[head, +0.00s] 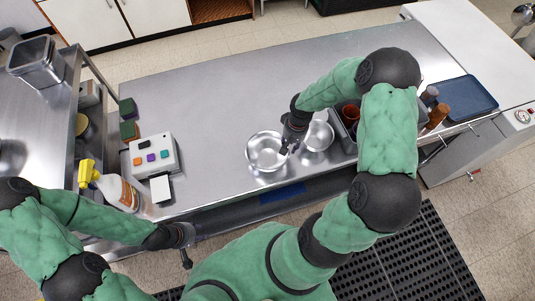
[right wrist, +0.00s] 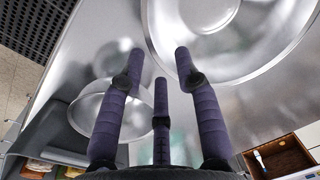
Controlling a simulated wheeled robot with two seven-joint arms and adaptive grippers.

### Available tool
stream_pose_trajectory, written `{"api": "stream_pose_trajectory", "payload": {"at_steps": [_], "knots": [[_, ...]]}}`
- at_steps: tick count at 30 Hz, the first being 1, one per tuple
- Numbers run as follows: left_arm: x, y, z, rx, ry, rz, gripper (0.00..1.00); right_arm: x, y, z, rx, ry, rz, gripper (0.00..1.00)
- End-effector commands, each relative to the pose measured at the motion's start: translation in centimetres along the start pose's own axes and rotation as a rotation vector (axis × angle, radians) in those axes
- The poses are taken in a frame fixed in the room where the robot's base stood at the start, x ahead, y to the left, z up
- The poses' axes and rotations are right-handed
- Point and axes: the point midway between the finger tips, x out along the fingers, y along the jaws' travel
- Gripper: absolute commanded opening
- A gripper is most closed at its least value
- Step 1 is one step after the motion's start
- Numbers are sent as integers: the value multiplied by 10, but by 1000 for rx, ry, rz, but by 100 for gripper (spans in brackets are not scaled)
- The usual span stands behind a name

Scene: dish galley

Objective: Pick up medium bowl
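Two shiny steel bowls stand on the steel counter. The wider bowl (head: 258,154) is left of my right gripper; the smaller bowl (head: 320,138) is right of it. I cannot tell for certain which one is the medium bowl. My right gripper (head: 289,147) is above the counter between them, near the wider bowl's right rim. In the right wrist view its three fingers are spread and empty, with the wider bowl (right wrist: 262,45) beyond the fingertips and the smaller bowl (right wrist: 88,112) behind the left finger. My left gripper (head: 187,246) hangs off the counter's front edge; its fingers are unclear.
A bin with cups (head: 350,113) stands close right of the smaller bowl. A blue tray (head: 468,93) lies further right. A spray bottle (head: 118,190), a button box (head: 153,155) and sponges (head: 129,131) are at the left. The counter's back middle is clear.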

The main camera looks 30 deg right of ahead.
Motion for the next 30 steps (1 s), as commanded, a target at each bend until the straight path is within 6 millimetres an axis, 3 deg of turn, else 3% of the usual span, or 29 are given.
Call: {"api": "stream_pose_trajectory", "payload": {"at_steps": [5,12,13,16,17,30], "knots": [[2,-1,0,0,0,0,40,24,-2,2,-2,-2,-1,33],[2,-1,0,0,0,0,40,27,-2,1,-1,1,-1,33],[2,-1,0,0,0,0,40,27,-2,1,-1,1,-1,30],[2,-1,0,0,0,0,40,27,-2,1,-1,0,-1,2],[2,-1,0,0,0,0,40,27,-2,1,-1,0,-1,0],[2,-1,0,0,0,0,40,25,-2,2,-2,0,-1,0]]}}
